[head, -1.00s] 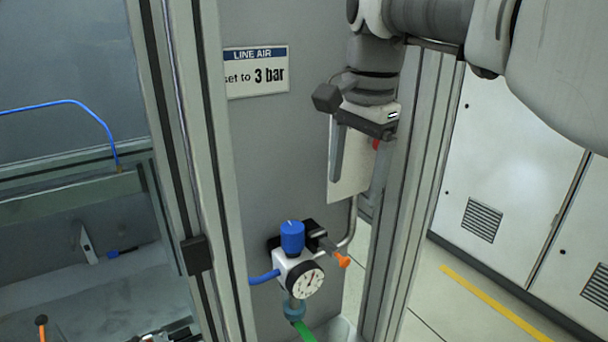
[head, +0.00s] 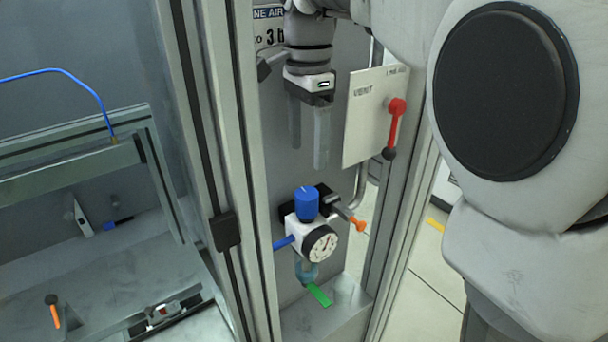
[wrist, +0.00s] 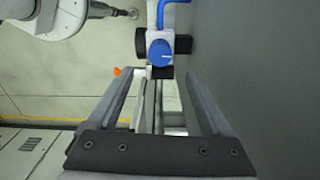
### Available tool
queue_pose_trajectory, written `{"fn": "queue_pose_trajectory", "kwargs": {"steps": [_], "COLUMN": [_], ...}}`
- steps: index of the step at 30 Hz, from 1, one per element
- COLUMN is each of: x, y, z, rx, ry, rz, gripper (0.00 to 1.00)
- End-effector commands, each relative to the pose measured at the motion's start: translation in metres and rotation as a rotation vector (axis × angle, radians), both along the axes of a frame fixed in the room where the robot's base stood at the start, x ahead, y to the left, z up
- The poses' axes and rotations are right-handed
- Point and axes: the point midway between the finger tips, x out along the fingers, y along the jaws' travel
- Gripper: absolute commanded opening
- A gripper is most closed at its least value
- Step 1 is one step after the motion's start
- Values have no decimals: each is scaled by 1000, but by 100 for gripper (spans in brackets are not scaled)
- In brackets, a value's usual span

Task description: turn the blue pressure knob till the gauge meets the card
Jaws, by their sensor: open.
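The blue pressure knob (head: 306,203) sits on top of a white regulator body at the lower middle of the head view. It also shows in the wrist view (wrist: 160,52), beyond my fingertips. The round gauge (head: 320,244) is on the regulator's front; its needle is too small to read surely.
A white vent plate (head: 362,120) with a red lever (head: 396,120) stands right of my gripper. An orange-ended handle (head: 357,224) sticks out right of the regulator. A grey frame post (head: 235,160) stands to the left. Air is clear between fingers and knob.

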Motion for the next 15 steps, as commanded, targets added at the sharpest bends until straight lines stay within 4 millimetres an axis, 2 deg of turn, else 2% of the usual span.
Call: {"fn": "queue_pose_trajectory", "kwargs": {"steps": [3, 9, 15], "x": [-1, -1, 0], "y": [0, 0, 0], "z": [-28, -69, -98], "rx": [-2, -1, 0], "ry": [5, 3, 2], "rz": [0, 1, 0], "gripper": [84, 84, 84]}}
